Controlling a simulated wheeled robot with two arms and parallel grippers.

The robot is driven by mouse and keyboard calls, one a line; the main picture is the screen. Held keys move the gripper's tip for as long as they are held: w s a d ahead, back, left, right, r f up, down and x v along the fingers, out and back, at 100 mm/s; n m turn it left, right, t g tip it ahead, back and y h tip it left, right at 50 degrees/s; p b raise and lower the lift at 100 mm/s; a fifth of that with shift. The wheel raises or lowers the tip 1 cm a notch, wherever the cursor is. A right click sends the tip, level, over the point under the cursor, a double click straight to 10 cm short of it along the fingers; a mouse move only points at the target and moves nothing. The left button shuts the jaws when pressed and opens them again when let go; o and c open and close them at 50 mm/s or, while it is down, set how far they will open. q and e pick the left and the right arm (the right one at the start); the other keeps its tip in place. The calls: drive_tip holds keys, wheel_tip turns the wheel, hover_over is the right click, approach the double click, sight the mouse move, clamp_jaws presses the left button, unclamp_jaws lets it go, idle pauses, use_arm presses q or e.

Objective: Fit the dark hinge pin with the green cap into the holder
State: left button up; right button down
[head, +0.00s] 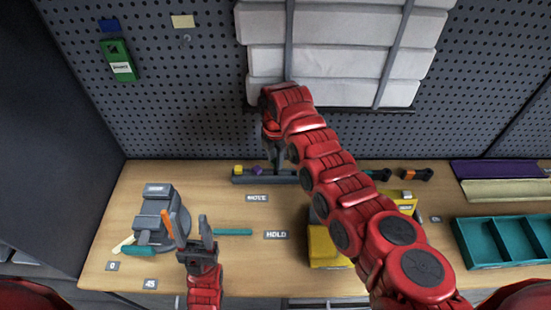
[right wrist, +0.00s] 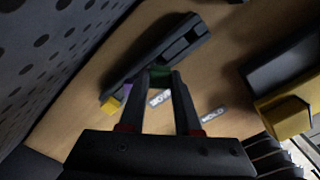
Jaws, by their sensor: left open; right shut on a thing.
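My right gripper (head: 275,150) reaches down over a long dark rack (head: 300,179) at the back of the bench. In the right wrist view, my right gripper (right wrist: 160,78) is shut on the green cap (right wrist: 160,71) of the hinge pin, right at the rack (right wrist: 183,42). The pin's dark shaft is hidden, so I cannot tell whether it sits in the rack. A yellow cap (head: 238,169) and a purple cap (head: 257,170) show at the rack's left end. My left gripper (head: 188,232) is open and empty, fingers up, in front of a grey fixture. Which part is the holder is unclear.
The grey fixture (head: 155,208) stands at the left, with an orange bar (head: 167,222) beside my left gripper. A teal rod (head: 232,232) lies by the HOLD label (head: 277,234). A yellow block (head: 322,248) is partly behind my right arm. A teal tray (head: 503,240) is at right.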

drive_tip(key=shift+f+b, duration=0.75)
drive_tip(key=shift+f, duration=0.5)
drive_tip(key=c, duration=0.5)
unclamp_jaws()
drive_tip(key=shift+r, duration=0.1)
